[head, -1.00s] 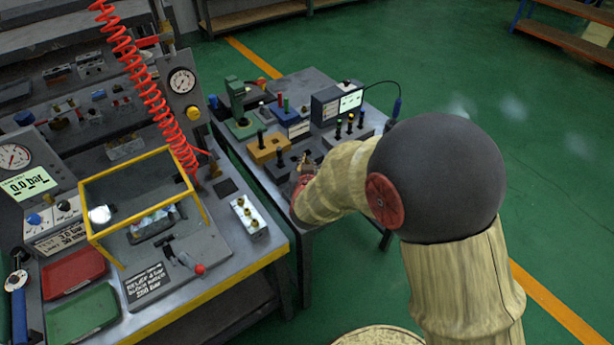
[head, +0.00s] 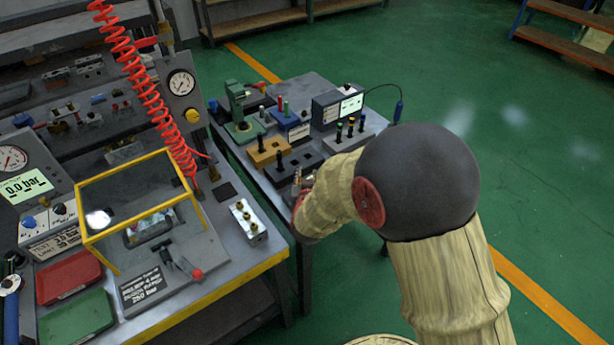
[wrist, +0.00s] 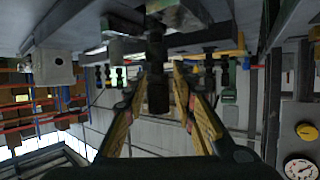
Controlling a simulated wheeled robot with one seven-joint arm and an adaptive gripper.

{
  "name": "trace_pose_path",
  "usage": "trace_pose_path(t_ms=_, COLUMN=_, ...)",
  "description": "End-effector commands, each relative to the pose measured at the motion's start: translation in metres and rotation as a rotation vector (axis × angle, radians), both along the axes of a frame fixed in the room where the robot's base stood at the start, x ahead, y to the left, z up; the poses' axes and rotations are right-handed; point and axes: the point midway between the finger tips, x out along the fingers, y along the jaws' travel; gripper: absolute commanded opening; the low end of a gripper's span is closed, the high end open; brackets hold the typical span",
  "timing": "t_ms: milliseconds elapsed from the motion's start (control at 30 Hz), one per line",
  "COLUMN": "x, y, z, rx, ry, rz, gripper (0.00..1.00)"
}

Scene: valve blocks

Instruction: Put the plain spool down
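A dark spool (wrist: 157,92) stands between the two yellow-padded fingers of my gripper (wrist: 160,72) in the wrist view, which shows the bench upside down. A narrow gap shows between the spool and the right finger; contact with the left finger cannot be made out. The fingers look apart. In the head view my gripper (head: 299,183) is at the near edge of the black block (head: 310,155), mostly hidden by my arm. Another dark spool (head: 280,161) stands upright at the left part of that block. Which spool is plain is too small to tell.
A yellow block (head: 268,154) and a green fixture (head: 240,128) lie behind the black block. A grey rack (head: 345,140) with several dark spools is to its right, below a display box (head: 338,106). A yellow-framed guard (head: 140,195) stands on the left bench.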

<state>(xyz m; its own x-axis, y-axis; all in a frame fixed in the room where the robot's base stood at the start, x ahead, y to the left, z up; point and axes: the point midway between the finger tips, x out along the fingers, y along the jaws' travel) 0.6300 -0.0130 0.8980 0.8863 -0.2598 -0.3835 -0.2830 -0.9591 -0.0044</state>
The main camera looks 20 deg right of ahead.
Motion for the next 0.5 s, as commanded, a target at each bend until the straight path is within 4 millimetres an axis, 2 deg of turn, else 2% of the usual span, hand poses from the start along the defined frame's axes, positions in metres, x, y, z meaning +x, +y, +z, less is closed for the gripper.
trace_pose_path(t_ms=400, x=0.0, y=0.0, z=0.005, rx=0.0, ry=0.0, rz=0.0, gripper=0.3)
trace_pose_path(t_ms=500, x=-0.011, y=0.005, z=0.01, rx=0.0, ry=0.001, rz=0.003, gripper=0.3)
